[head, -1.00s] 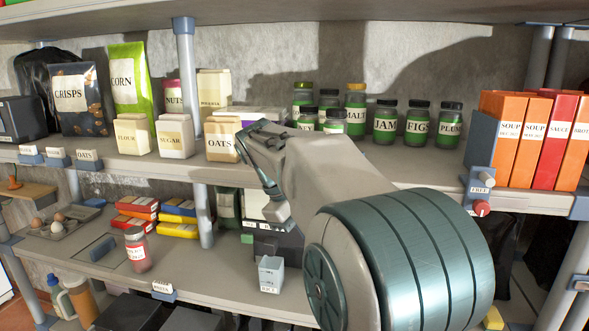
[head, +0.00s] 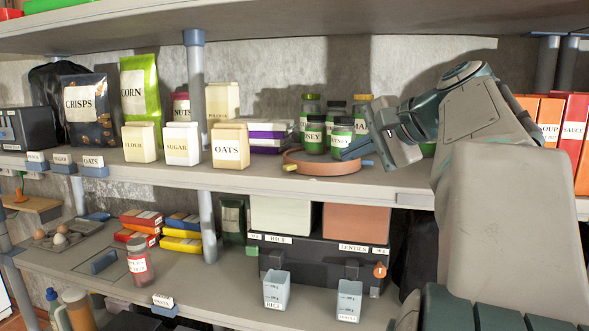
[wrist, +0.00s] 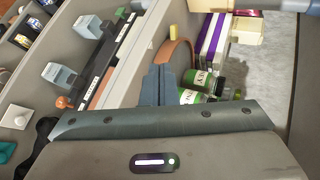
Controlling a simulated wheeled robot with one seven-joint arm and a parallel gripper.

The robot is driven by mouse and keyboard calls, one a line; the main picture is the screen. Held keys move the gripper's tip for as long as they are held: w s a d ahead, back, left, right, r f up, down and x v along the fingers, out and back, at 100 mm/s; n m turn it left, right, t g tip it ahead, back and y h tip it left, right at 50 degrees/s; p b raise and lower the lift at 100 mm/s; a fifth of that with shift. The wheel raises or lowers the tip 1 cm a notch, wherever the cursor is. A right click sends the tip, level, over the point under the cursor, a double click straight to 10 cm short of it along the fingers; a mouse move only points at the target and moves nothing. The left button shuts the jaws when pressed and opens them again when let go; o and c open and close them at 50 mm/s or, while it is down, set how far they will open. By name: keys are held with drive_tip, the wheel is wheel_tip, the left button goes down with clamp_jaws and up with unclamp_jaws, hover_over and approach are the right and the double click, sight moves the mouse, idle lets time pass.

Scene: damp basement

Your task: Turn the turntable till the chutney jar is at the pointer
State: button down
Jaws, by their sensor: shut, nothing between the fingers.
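The turntable (head: 322,168), a low terracotta-brown disc, sits on the middle shelf with several green-labelled jars on it; it also shows in the wrist view (wrist: 178,50). A front-left jar (head: 313,134) has a partly readable label ending in "EY". The jar beside it (head: 341,138) also has a label I cannot read fully, so I cannot tell which is chutney. A small yellow piece (head: 290,167) at the turntable's left edge may be the pointer. My gripper (head: 347,153) is shut and empty, its tips by the turntable's right front rim; in the wrist view (wrist: 158,70) they overlap the rim.
Cartons and bags stand left of the turntable, with the oats box (head: 230,147) nearest. The shelf's front strip (head: 250,178) is clear. Below are rice and lentils containers.

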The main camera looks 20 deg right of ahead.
approach(302, 178)
drive_tip(key=x, duration=0.5)
drive_tip(key=shift+w+a+r+p, duration=0.1)
drive_tip(key=shift+w+a+p, duration=0.2)
drive_tip(key=shift+w, duration=0.3)
drive_tip(key=shift+w+a+r+p, duration=0.1)
drive_tip(key=shift+w+a+p, duration=0.1)
drive_tip(key=shift+w+p, duration=0.3)
drive_tip(key=shift+w+a+r+p, duration=0.1)
drive_tip(key=shift+w+a+p, duration=0.15)
drive_tip(key=shift+w, duration=0.4)
drive_tip(key=shift+w, duration=0.1)
